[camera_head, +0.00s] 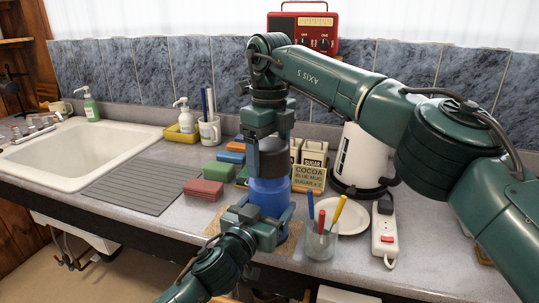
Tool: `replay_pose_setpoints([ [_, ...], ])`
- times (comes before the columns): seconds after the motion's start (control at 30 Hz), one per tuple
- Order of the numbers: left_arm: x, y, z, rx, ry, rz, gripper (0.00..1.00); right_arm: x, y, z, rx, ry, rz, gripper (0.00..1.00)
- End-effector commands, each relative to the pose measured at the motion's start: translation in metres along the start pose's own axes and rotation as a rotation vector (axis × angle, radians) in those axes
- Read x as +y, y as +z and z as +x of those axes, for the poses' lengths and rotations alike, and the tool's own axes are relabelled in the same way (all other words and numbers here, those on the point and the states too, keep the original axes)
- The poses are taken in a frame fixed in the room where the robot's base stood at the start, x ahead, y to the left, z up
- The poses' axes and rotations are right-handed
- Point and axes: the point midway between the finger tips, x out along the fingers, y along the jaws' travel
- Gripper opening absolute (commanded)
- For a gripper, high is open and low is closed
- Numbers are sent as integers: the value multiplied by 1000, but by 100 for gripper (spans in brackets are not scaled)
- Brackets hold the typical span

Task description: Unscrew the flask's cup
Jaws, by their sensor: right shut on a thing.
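The flask (268,197) stands upright on the counter, with a blue body and a dark cup (273,158) at its top. My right gripper (271,160) comes down from above and is shut on the cup, one finger on each side. My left gripper (264,212) is low in front of the flask, with its fingers at either side of the blue body. Whether they press on it cannot be told. The grippers hide parts of the flask.
Coloured blocks (220,171) lie left. The grey drying mat (143,184) is clear beside the sink (75,155).

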Motion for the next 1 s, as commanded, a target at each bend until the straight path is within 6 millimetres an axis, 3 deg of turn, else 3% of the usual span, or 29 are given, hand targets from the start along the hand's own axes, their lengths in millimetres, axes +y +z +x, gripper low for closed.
replay_pose_setpoints([
  [0.37, 0, 0, 0, -1, -1, 1, 14, 0, 0, -36, -1, -2, 1, 48],
  [0.63, 0, 0, 0, -1, -1, 1, 14, 0, 0, -40, 0, 0, 1, 48],
  [0.67, 0, 0, 0, -1, -1, 0, 78, 0, 0, -40, 0, 0, 1, 48],
  [0.9, 0, 0, 0, -1, 0, 0, 98, 0, 0, -40, 0, 0, 1, 48],
  [1.0, 0, 0, 0, 0, 0, 0, 100, 0, 0, -40, 0, 0, 1, 48],
])
